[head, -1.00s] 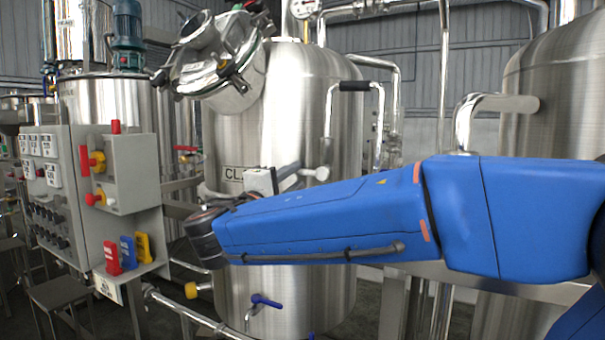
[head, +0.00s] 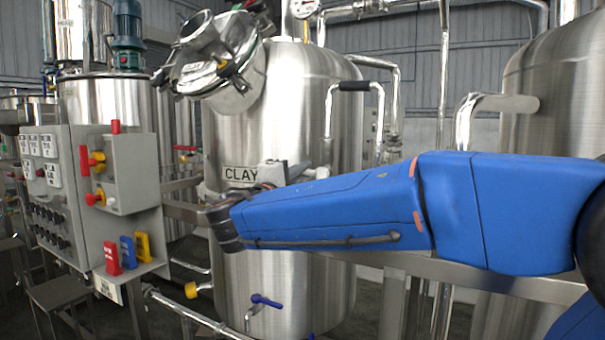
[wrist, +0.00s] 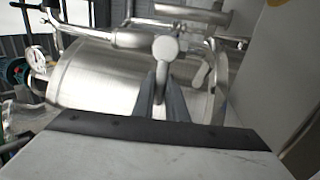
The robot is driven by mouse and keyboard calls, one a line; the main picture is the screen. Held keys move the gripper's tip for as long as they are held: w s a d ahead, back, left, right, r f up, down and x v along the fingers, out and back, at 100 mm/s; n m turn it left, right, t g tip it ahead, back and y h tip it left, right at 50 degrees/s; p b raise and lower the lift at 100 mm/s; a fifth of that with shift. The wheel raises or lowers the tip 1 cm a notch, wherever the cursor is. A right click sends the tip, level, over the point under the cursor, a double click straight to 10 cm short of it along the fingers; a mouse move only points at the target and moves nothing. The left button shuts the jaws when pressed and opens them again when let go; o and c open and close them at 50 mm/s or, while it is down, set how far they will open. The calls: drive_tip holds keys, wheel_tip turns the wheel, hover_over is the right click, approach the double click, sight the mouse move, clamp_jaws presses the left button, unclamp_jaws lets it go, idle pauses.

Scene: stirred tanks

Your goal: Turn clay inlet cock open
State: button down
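The tank labelled CLAY (head: 285,120) stands at the middle of the head view. In the wrist view a bare-metal fitting with a round hub (wrist: 165,47), which looks like the inlet cock, sits on a pipe. Its short lever (wrist: 161,80) points down toward me. My gripper (wrist: 161,92) has its two dark fingers at either side of the lever's end. Whether they touch or squeeze it is unclear. In the head view my gripper is mostly hidden behind my blue arm, with a grey part (head: 275,173) showing beside the CLAY label (head: 240,174).
A control box (head: 45,190) with red and yellow knobs stands at the left. A blue-handled valve (head: 265,300) is low on the tank. A bent pipe with a black grip (head: 353,86) rises at the tank's right. Another tank (head: 555,100) stands far right.

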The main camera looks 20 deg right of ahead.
drive_tip(key=shift+f+n, duration=0.1)
drive_tip(key=shift+n, duration=0.2)
drive_tip(key=n, duration=0.2)
drive_tip(key=f+n+y, duration=0.1)
drive_tip(key=n, duration=0.1)
drive_tip(key=f+n+t, duration=0.1)
drive_tip(key=shift+s+d+f+n, duration=0.1)
drive_tip(key=shift+s+d+n, duration=0.15)
drive_tip(key=shift+n, duration=0.15)
drive_tip(key=shift+s+d+f+n+y, duration=0.15)
drive_tip(key=shift+f+n+y, duration=0.2)
drive_tip(key=shift+n, duration=0.7)
drive_tip(key=shift+s+d+f+n+y, duration=0.15)
drive_tip(key=shift+f+n+y, duration=0.2)
drive_tip(key=shift+n, duration=0.7)
drive_tip(key=c, duration=1.8)
unclamp_jaws()
drive_tip(key=shift+o, duration=0.2)
drive_tip(key=v, duration=1.7)
drive_tip(key=shift+s+f, duration=0.25)
